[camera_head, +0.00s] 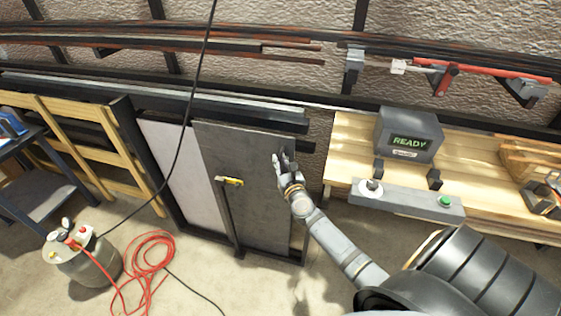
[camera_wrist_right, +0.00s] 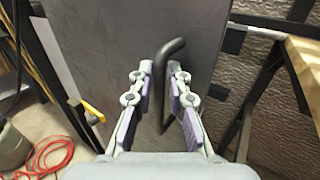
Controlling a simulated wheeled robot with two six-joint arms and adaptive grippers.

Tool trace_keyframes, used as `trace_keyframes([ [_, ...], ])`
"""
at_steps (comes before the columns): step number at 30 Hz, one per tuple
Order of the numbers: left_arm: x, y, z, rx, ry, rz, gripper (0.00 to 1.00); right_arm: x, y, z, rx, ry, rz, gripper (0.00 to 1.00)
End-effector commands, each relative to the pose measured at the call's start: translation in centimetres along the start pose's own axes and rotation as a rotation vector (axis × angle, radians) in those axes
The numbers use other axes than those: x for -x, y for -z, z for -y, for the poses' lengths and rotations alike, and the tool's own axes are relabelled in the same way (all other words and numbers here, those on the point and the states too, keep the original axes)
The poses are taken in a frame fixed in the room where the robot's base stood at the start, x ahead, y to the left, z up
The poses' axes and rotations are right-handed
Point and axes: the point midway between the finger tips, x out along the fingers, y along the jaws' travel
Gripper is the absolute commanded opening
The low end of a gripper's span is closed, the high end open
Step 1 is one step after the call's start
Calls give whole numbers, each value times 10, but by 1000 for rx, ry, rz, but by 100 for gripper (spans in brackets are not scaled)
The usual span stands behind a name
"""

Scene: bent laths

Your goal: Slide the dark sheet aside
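The dark sheet (camera_head: 240,150) stands upright in a black rack, in front of a paler sheet (camera_head: 180,165) whose left part shows. In the right wrist view the sheet (camera_wrist_right: 105,40) fills the middle and carries a dark bent bar handle (camera_wrist_right: 161,85). My right gripper (camera_head: 284,160) is at the sheet's right part. In the wrist view its two fingers (camera_wrist_right: 159,68) are apart, with the handle showing between them. I cannot tell whether they touch it. My left gripper is not in view.
A yellow clamp-like item (camera_head: 230,181) is at the rack front. A workbench (camera_head: 345,150) with a grey READY box (camera_head: 408,135) stands right. A tank (camera_head: 85,260) and coiled red hose (camera_head: 150,262) lie on the floor at left. A black cable (camera_head: 187,125) hangs across the pale sheet.

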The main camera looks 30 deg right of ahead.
Motion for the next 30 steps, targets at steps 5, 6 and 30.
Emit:
trace_keyframes([
  [5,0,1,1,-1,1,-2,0,0,0,0,0,0,0,0],
  [6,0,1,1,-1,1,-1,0,0,0,0,0,0,0,0],
  [30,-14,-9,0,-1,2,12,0,-46,3,-72,-10,-5,0,0],
])
